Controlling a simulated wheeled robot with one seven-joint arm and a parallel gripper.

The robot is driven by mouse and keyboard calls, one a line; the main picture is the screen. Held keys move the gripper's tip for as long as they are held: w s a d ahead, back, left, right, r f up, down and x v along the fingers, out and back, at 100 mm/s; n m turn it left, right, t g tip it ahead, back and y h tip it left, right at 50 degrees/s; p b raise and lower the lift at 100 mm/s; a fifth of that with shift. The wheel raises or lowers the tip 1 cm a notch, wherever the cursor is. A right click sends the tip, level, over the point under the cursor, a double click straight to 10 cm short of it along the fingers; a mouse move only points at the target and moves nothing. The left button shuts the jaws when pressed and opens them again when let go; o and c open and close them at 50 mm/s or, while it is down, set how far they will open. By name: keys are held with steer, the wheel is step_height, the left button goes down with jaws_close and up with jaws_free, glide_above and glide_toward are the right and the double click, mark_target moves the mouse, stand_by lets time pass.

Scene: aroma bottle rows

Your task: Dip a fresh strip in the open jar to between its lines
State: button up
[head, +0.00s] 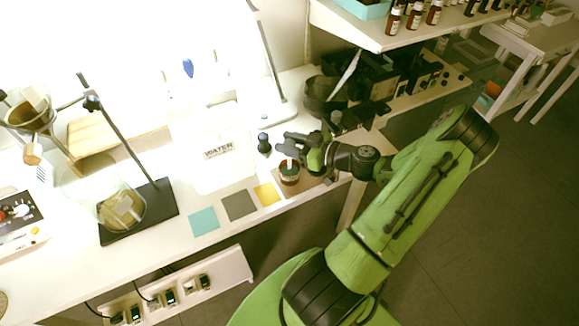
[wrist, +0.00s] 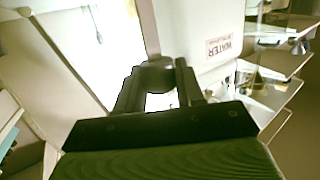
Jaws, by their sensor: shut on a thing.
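My gripper (head: 287,142) reaches in from the right above the bench, level and pointing left. The small open jar (head: 289,177), dark red-brown, stands on the bench just below it. A small pale sliver (head: 290,162) shows at the jar's mouth under the fingers; it looks like the lower part of a strip held in the jaws, but its lines and depth are too small to read. In the wrist view the two dark fingers (wrist: 160,85) close in around something dark; the strip cannot be made out there.
The white WATER container (head: 212,172) is further left. Teal (head: 203,220), grey (head: 239,205) and yellow (head: 267,194) squares line the front. A lamp post (head: 268,65) and black equipment (head: 383,84) stand behind.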

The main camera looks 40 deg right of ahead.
steer(key=shift+f+b, duration=0.95)
steer(key=shift+b, duration=0.3)
stand_by(0.8)
steer(key=shift+r, duration=0.15)
stand_by(0.6)
steer(key=shift+r+p, duration=1.85)
steer(key=shift+r, duration=1.05)
steer(key=shift+f, duration=0.1)
